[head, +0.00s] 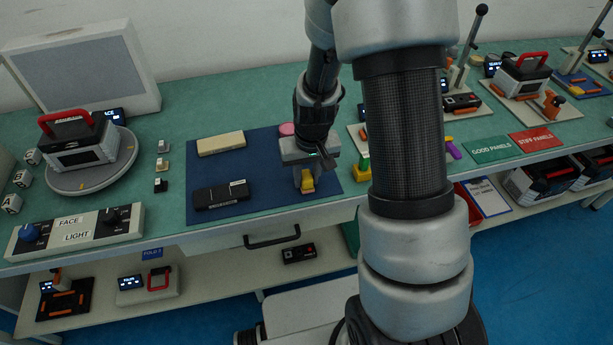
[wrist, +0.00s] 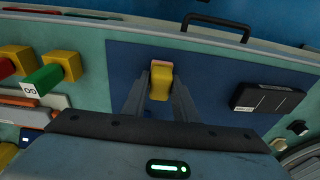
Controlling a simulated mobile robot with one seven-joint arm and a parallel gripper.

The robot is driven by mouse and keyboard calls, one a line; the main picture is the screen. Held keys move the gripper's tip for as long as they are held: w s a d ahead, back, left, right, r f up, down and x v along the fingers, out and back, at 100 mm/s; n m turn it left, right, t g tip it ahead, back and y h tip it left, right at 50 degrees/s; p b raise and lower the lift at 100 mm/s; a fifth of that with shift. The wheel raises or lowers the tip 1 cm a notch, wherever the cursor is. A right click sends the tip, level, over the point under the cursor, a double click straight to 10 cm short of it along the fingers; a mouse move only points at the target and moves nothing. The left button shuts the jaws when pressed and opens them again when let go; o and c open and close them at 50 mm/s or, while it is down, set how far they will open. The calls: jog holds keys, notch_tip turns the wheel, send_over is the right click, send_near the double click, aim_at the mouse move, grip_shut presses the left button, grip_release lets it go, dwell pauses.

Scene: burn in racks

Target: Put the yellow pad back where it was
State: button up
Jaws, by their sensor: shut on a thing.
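The yellow pad (head: 307,182) is a small block between the fingers of my gripper (head: 304,178), over the front right part of the dark blue mat (head: 262,176). In the wrist view the yellow pad (wrist: 161,82) sits between both fingertips of my gripper (wrist: 160,92), with a pinkish far end. The gripper is shut on it and points down. I cannot tell whether the pad touches the mat or hangs just above it.
On the mat lie a black device (head: 221,195), a cream block (head: 221,143) and a pink round piece (head: 287,129), partly behind my arm. Yellow and green pieces (wrist: 45,78) stand left in the wrist view. A drawer handle (head: 272,238) is below the front edge.

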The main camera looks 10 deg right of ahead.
jog(key=shift+f, duration=0.2)
jog(key=o, duration=1)
jog(key=shift+o, duration=0.2)
